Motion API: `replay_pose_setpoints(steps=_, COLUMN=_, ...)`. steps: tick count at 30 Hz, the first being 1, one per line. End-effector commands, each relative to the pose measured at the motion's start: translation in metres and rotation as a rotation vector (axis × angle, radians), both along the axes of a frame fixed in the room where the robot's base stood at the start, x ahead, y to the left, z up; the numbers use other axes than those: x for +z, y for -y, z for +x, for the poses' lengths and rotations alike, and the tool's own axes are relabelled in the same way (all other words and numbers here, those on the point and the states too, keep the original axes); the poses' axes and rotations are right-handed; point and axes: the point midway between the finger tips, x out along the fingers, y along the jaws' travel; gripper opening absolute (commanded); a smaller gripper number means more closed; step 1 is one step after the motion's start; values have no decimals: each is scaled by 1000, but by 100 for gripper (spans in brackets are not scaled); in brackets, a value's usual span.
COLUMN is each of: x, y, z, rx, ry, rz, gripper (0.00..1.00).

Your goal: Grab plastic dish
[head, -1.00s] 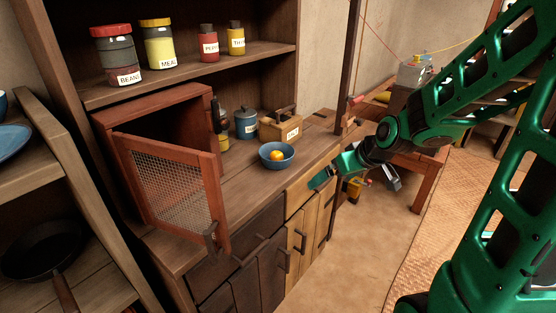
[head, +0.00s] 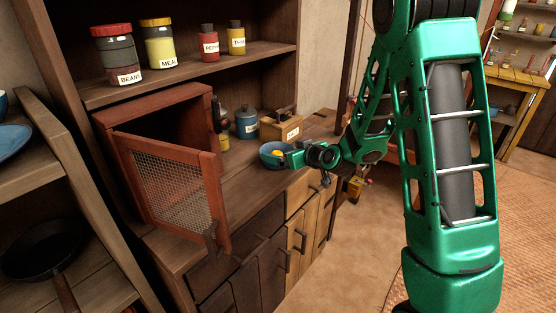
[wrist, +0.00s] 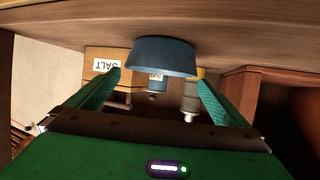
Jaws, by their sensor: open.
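The blue bowl (head: 267,162), the likely plastic dish, stands upright on the wooden counter with a yellow-orange round item (head: 277,154) in it. My gripper (head: 289,160) is at the bowl's right side in the head view and hides part of it. In the wrist view, which looks upside down, the bowl (wrist: 163,57) lies ahead between the spread fingers of my gripper (wrist: 159,80). The fingers are open and hold nothing. I cannot tell whether either finger touches the bowl.
A wooden SALT box (head: 281,126) and a blue lidded jar (head: 246,124) stand behind the bowl. A red-brown cabinet (head: 160,112) with an open mesh door (head: 172,185) is on the left. Labelled jars (head: 158,43) line the shelf above. The counter between door and bowl is clear.

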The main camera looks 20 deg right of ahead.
Motion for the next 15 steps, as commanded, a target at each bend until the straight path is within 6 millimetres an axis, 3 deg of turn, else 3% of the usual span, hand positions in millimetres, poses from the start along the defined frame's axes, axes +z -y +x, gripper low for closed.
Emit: replay_pose_setpoints(steps=15, x=-25, y=-14, z=44, rx=-1, ry=0, rz=0, gripper=100)
